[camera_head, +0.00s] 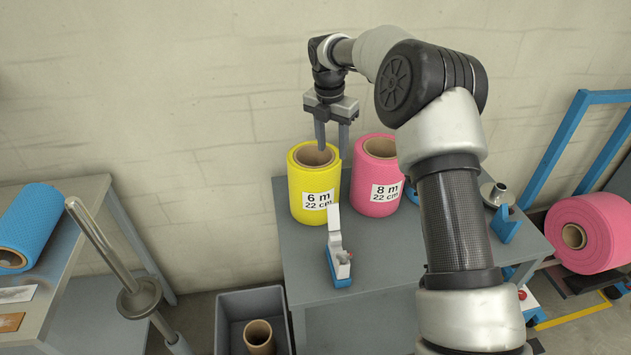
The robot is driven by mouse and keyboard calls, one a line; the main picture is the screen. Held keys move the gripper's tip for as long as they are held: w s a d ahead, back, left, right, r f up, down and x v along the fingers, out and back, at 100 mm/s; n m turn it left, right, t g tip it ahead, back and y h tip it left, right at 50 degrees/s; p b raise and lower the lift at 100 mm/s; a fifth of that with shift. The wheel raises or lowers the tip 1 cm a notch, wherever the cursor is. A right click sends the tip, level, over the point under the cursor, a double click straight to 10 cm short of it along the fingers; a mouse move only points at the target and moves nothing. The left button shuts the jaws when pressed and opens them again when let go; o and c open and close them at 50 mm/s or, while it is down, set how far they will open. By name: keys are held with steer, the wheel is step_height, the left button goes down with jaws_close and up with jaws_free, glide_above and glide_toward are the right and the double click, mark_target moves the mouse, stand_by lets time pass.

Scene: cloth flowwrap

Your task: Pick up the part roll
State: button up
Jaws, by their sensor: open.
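A yellow roll (303,194) labelled "6 m 22 cm" stands upright on the grey table (395,252). A pink roll (366,190) labelled "8 m 22 cm" stands upright to its right. Both have brown hollow cores open at the top. Which of them is the part roll, I cannot tell. My gripper (332,148) points down with its two fingers apart and empty.
A small blue and white device (338,262) with a raised white arm stands in front of the yellow roll. My arm partly hides the table's right side. A larger pink roll (592,233) lies at the right. A grey bin (234,303) holds an empty core (258,335). A blue roll (42,222) lies at the left.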

mark_target(333, 165)
steer(key=f, duration=0.8)
steer(key=shift+w+d+f, duration=0.1)
steer(key=shift+w+d, duration=0.2)
steer(key=shift+w, duration=0.1)
steer(key=shift+w+d+f, duration=0.1)
steer(key=shift+w+f, duration=0.1)
steer(key=shift+f, duration=0.75)
steer(key=shift+w+f, duration=0.2)
steer(key=shift+f, duration=0.7)
steer(key=shift+w+d+f, duration=0.1)
steer(key=shift+w+f, duration=0.1)
steer(key=shift+f, duration=0.75)
jaws_close()
steer(key=shift+a+r, duration=0.1)
